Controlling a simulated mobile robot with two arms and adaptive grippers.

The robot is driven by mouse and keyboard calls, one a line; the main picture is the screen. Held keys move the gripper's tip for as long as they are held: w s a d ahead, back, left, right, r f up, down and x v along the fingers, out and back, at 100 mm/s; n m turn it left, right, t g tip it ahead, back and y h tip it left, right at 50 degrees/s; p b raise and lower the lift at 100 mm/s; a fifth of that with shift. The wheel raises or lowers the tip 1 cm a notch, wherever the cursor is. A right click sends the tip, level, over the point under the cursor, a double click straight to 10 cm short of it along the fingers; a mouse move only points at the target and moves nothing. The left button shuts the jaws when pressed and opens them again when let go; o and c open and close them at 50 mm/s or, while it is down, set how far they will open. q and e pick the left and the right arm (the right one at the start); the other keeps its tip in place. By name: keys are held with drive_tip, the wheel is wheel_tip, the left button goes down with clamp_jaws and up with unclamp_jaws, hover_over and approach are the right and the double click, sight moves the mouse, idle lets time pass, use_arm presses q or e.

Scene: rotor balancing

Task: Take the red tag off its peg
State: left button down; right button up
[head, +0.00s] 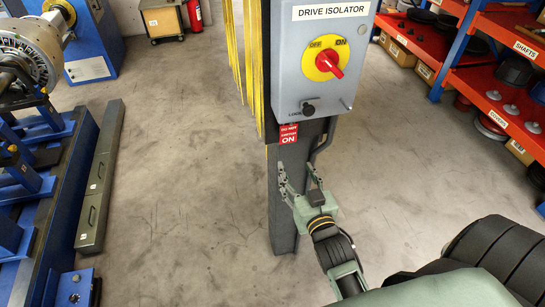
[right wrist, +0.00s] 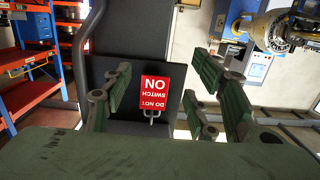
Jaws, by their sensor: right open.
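The red tag (head: 289,133) with white "do not switch on" lettering hangs at the lower left of the grey drive isolator box (head: 322,55). In the right wrist view the red tag (right wrist: 160,92) appears upside down, between my fingers in the picture, with a small metal peg or loop (right wrist: 151,117) at its edge. My right gripper (head: 297,172) is open and empty, a little below the tag and apart from it, in front of the dark post (head: 283,215). The isolator's red handle (head: 328,62) sits on a yellow disc. My left gripper is out of view.
A black knob (head: 309,110) juts from the box near the tag. A blue machine (head: 50,210) is at the left, red shelves (head: 495,85) at the right. The floor between is mostly clear.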

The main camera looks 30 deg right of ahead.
drive_tip(key=t, duration=0.1)
approach(289, 138)
drive_tip(key=w, duration=0.1)
drive_tip(key=b+x, duration=0.1)
drive_tip(key=x, duration=0.5)
drive_tip(key=shift+w, duration=0.2)
drive_tip(key=shift+w+d, duration=0.15)
drive_tip(key=shift+w, duration=0.3)
drive_tip(key=shift+c, duration=0.4)
drive_tip(key=c, duration=0.7)
drive_tip(key=shift+c, duration=0.2)
drive_tip(key=shift+r, duration=0.1)
